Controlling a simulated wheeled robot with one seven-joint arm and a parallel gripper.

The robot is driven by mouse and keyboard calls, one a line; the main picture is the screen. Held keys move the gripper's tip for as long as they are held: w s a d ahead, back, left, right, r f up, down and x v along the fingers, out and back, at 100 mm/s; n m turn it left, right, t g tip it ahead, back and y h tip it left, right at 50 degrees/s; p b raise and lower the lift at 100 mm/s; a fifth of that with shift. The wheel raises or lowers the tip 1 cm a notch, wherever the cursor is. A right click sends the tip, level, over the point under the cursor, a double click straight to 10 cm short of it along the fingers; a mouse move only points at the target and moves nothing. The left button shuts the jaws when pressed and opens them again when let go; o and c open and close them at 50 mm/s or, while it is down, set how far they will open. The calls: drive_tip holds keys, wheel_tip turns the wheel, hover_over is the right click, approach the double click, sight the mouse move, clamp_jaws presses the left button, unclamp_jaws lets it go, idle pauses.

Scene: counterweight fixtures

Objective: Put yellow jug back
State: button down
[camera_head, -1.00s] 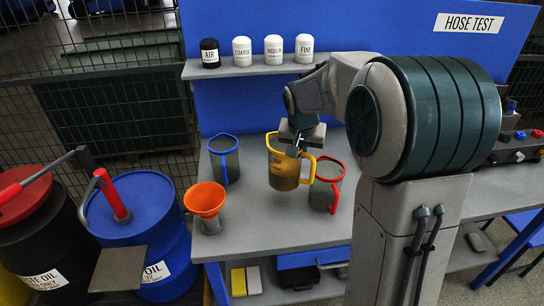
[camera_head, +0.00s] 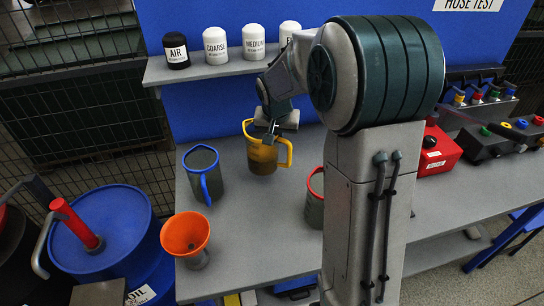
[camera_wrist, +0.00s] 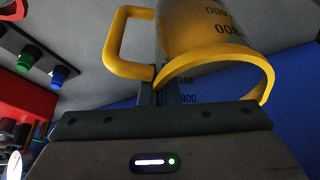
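The yellow jug (camera_head: 264,157) has a yellow rim and handle, with a brownish see-through body. It is upright or nearly so, over the rear of the grey bench, between and behind the blue jug (camera_head: 203,174) and the red jug (camera_head: 314,203). My gripper (camera_head: 270,132) comes from above and is shut on its rim near the handle. In the wrist view, the fingers (camera_wrist: 162,86) meet at the jug's rim (camera_wrist: 230,78), beside the handle root. Whether the jug's base touches the bench cannot be told. My arm hides part of the red jug.
An orange funnel (camera_head: 186,236) stands at the bench's front left. A shelf (camera_head: 215,70) with several labelled bottles is above the back. A red box (camera_head: 437,152) and a dark control box (camera_head: 482,140) stand at the right. Blue drum (camera_head: 105,232) is left of the bench.

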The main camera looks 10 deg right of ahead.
sight(262, 160)
drive_tip(key=shift+f+p, duration=0.35)
drive_tip(key=shift+f, duration=2.75)
drive_tip(key=c, duration=1.6)
unclamp_jaws()
drive_tip(key=shift+c, duration=0.2)
